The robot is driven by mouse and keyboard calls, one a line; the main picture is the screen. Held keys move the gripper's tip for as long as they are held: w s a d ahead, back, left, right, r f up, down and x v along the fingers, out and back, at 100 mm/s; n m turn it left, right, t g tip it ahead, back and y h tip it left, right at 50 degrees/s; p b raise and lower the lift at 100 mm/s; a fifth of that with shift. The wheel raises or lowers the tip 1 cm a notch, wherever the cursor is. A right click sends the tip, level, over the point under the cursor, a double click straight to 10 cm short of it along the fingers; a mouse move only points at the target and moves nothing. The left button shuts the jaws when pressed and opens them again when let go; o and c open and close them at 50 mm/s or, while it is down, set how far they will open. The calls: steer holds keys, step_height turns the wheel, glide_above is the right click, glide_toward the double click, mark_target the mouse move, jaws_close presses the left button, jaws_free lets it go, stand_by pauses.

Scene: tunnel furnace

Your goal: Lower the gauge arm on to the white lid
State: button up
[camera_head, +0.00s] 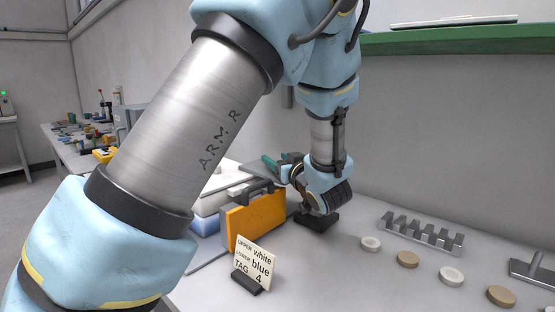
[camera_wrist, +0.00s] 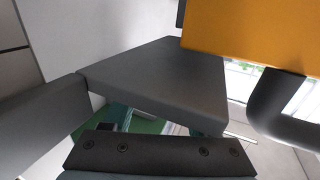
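The orange panel (camera_head: 257,217) with a dark handle stands upright in front; it fills the wrist view's upper right (camera_wrist: 250,35). A tag card (camera_head: 254,262) reads upper white, lower blue. Several discs (camera_head: 408,259) and a grey toothed rack (camera_head: 422,233) lie to the right.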

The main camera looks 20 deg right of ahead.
steer(key=shift+o, duration=0.4)
steer(key=s+b, duration=0.1)
steer(key=s, duration=0.9)
steer(key=shift+s+d+b, duration=0.4)
steer(key=shift+d, duration=0.05)
